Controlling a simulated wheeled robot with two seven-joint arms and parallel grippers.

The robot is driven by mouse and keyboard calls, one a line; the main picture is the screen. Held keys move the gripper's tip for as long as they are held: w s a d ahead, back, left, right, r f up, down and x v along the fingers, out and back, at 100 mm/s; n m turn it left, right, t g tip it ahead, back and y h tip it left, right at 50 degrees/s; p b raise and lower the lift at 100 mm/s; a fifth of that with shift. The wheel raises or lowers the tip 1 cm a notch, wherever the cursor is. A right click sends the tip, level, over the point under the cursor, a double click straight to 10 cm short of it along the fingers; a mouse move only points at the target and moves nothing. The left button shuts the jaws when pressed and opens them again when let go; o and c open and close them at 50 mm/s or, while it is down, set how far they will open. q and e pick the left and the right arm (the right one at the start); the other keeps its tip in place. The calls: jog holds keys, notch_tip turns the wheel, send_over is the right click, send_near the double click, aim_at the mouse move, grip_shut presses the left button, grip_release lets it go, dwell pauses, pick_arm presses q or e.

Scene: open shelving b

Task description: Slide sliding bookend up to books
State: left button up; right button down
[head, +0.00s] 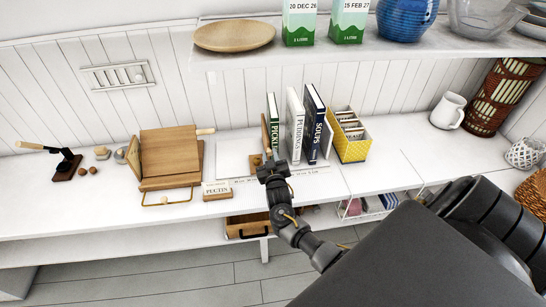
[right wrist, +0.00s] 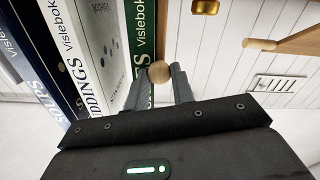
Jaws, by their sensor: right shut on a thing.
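The wooden sliding bookend (head: 265,138) stands upright on the shelf, just left of the green PICKLES book (head: 273,118). Its round wooden knob (right wrist: 159,72) shows between my fingers in the right wrist view. My right gripper (head: 268,168) is shut on this knob and hides the bookend's lower front. The white PUDDINGS book (head: 295,125) and the dark blue SOUPS book (head: 313,125) stand to the right, with a gap between the green and white books. In the right wrist view the green book (right wrist: 138,35) is close beside the bookend. My left gripper is not in view.
A yellow box of cards (head: 352,147) stands right of the books. A wooden stand (head: 170,155) and a PECTIN label block (head: 216,190) are to the left. An upper shelf (head: 260,53) overhangs with a wooden plate and cartons. An open drawer (head: 248,226) is below.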

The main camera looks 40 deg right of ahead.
jog(key=shift+w+a, duration=0.1)
jog(key=shift+a, duration=0.1)
jog(key=c, duration=1.2)
grip_release()
jog(key=shift+w+a, duration=0.1)
pick_arm(q)
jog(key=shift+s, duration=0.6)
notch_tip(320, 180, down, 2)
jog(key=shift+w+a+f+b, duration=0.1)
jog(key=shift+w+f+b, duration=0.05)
jog(key=shift+b, duration=1)
pick_arm(e)
jog(key=v, duration=1.1)
jog(key=shift+f, duration=0.1)
